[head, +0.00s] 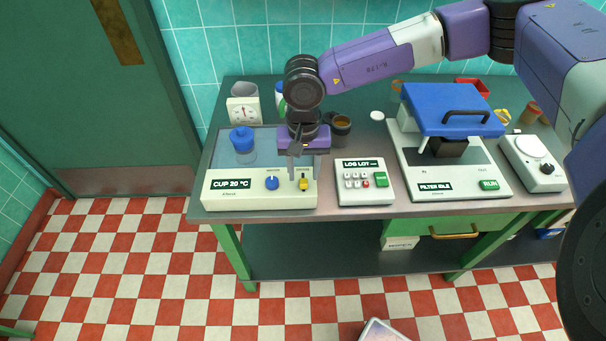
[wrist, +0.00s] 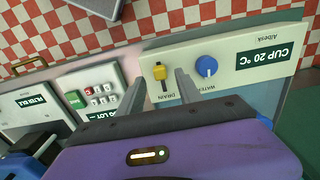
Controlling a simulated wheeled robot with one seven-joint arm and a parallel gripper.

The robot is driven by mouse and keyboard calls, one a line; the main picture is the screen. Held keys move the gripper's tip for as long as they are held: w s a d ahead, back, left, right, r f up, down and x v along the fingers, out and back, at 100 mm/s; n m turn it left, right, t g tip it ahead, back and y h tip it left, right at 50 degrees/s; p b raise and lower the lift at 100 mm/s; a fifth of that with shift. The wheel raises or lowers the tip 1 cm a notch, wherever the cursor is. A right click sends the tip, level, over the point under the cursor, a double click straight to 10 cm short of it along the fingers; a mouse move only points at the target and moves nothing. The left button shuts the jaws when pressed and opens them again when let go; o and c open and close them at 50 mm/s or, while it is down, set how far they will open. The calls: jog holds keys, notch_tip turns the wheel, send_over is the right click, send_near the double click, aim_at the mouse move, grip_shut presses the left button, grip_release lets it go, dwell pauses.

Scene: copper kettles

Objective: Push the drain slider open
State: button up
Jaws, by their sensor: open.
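The drain slider is a small yellow knob (head: 304,184) in a dark slot on the cream front panel of the cup unit (head: 222,201). In the wrist view the yellow knob (wrist: 159,72) sits at one end of its slot, beside the word DRAIN. My gripper (head: 305,170) is above the panel, right over the slider. In the wrist view its two grey fingers (wrist: 157,88) are apart, one on each side of the slider, with nothing held. Whether a finger touches the knob I cannot tell.
A blue WATER knob (head: 272,183) is just left of the slider.

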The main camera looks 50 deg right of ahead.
aim_at(304, 184)
jog(key=shift+f, duration=1.35)
grip_shut()
dwell(0.4)
